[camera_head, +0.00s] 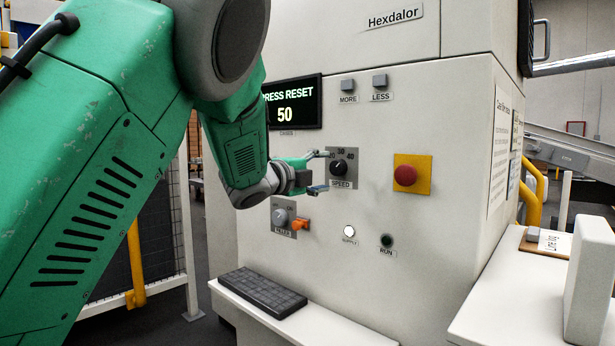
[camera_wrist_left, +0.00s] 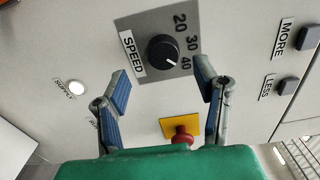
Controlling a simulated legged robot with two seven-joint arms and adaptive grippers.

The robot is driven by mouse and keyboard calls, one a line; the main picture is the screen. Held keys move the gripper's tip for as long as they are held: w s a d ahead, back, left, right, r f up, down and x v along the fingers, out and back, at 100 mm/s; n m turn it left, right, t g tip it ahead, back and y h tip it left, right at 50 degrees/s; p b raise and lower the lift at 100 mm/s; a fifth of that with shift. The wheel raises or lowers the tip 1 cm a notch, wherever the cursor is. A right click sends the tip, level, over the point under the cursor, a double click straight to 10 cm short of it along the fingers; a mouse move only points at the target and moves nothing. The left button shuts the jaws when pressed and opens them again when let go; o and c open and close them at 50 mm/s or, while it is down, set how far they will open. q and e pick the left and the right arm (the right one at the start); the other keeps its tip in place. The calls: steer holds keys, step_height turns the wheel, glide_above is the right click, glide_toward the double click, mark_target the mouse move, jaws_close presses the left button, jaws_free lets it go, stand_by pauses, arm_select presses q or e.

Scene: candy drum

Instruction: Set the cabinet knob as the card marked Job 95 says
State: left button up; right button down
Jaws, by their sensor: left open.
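The black speed knob (camera_head: 338,168) sits on a grey plate with numbers 20, 30 and 40 on the cabinet front. In the left wrist view the knob (camera_wrist_left: 163,51) has its white mark pointing near the 40. My left gripper (camera_head: 318,171) is open just left of the knob. In the left wrist view its two fingers (camera_wrist_left: 162,84) are spread, with nothing between them and the knob beyond their tips. My right gripper is not in view. Sheets of paper (camera_head: 500,150) hang on the cabinet's right side; I cannot make out a Job 95 card.
The display (camera_head: 291,102) reads PRESS RESET and 50, partly hidden by my arm. A red button (camera_head: 405,175) on a yellow plate is right of the knob. The supply lamp (camera_head: 349,231) is lit white.

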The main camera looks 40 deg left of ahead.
arm_select(q)
steer(key=s, duration=0.7)
steer(key=shift+a, duration=0.15)
